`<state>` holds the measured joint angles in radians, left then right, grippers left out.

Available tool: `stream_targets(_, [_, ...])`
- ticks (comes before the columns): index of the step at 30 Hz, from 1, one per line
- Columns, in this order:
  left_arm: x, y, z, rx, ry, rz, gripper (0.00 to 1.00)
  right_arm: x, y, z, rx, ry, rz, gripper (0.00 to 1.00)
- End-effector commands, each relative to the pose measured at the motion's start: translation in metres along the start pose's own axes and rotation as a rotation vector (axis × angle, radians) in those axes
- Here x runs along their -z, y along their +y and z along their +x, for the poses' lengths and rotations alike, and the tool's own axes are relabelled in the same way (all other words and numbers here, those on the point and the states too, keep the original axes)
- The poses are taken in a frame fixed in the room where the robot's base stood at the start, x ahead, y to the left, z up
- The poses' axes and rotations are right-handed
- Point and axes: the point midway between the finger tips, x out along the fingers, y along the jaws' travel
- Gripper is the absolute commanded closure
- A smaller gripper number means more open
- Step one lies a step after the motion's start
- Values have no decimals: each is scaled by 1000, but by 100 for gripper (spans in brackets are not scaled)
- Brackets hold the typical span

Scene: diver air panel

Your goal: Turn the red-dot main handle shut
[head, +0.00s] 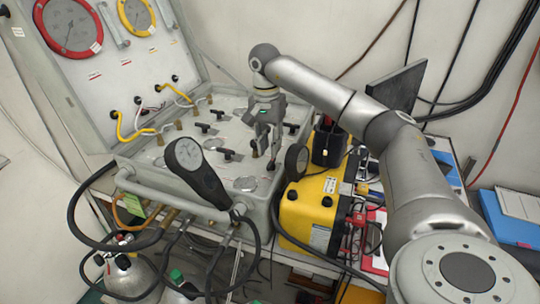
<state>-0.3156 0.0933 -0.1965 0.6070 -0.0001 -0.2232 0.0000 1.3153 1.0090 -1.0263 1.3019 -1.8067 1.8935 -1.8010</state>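The grey air panel box (187,180) stands in the middle with its lid raised at the left. Its top face carries several small black handles, among them one at the left (208,128) and one nearer the front (230,155). I cannot make out a red dot on any of them, so I cannot tell the main handle apart. My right gripper (265,148) points down over the right part of the panel top, its fingers low beside the fittings there. Whether they touch or enclose a handle is too small to tell. My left gripper is not in view.
A black hand-held gauge (190,165) rises at the panel's front edge, and another gauge (296,162) stands near its right corner. A yellow case (308,212) stands close on the right. Black hoses loop below the front, near a silver cylinder (130,277).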

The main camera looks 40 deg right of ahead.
Motion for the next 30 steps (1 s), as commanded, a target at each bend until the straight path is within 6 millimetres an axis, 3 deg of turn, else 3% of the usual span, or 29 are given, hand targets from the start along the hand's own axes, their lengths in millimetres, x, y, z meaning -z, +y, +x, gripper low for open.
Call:
stream_targets(6, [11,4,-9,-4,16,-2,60,0,0,33,-2,-1,0,79])
stream_targets(13, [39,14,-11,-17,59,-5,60,0,0,46,0,1,1,79])
stream_targets(19, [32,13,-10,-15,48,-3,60,0,0,47,1,1,1,79])
stream_targets(24, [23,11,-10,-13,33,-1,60,0,0,46,1,1,1,98])
stream_targets(30, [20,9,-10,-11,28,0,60,0,0,46,1,0,2,100])
